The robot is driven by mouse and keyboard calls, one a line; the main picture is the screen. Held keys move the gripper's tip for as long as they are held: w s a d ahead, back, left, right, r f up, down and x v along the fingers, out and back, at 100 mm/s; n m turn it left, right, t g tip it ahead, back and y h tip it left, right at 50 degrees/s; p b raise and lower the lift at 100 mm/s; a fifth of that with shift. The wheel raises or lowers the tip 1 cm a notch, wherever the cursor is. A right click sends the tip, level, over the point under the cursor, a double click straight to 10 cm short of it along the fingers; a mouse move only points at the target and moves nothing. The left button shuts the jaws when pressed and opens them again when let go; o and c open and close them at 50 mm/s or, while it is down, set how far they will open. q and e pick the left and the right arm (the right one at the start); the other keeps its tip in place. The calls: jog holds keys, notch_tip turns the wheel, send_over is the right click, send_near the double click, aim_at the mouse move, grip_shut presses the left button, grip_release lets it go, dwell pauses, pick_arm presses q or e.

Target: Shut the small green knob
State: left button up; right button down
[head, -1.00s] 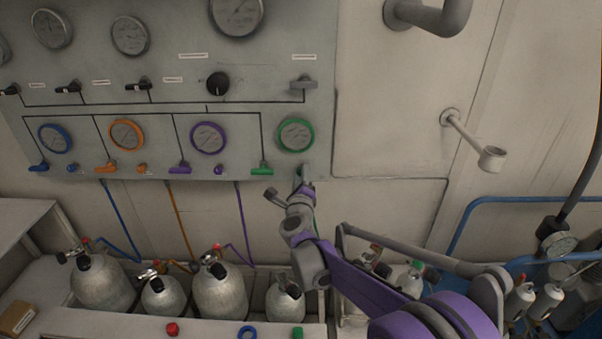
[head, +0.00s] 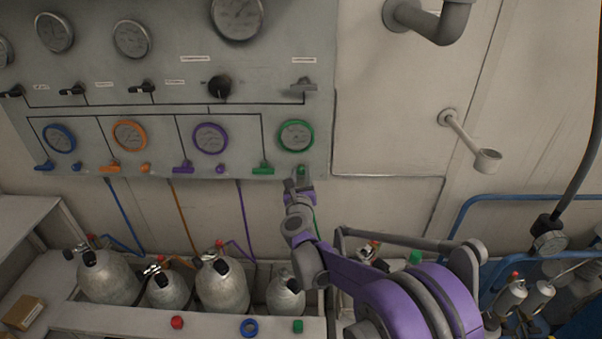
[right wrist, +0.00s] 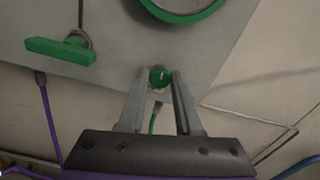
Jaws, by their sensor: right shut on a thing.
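The small green knob (right wrist: 160,77) sits low on the grey panel, under the green-ringed gauge (head: 296,136). In the head view the knob (head: 301,170) shows just above my right gripper (head: 300,181). In the right wrist view my right gripper (right wrist: 159,84) has its two fingertips on either side of the knob and is shut on it. The green lever handle (head: 263,170) is to the left of the knob; it also shows in the right wrist view (right wrist: 60,50). My left gripper is in neither view.
Purple (head: 183,168), orange (head: 110,168) and blue lever handles line the panel's lower edge, with small knobs beside them. Grey cylinders (head: 222,287) stand in a rack below. A wall pipe (head: 440,25) and a cup-ended arm (head: 487,160) stick out at the right.

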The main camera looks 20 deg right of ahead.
dwell(0.3)
jog(key=c, duration=0.6)
grip_release()
jog(key=shift+s, duration=0.1)
jog(key=b+v, duration=0.1)
jog(key=v, duration=0.9)
jog(key=shift+s+a, duration=0.2)
jog(key=shift+s, duration=0.1)
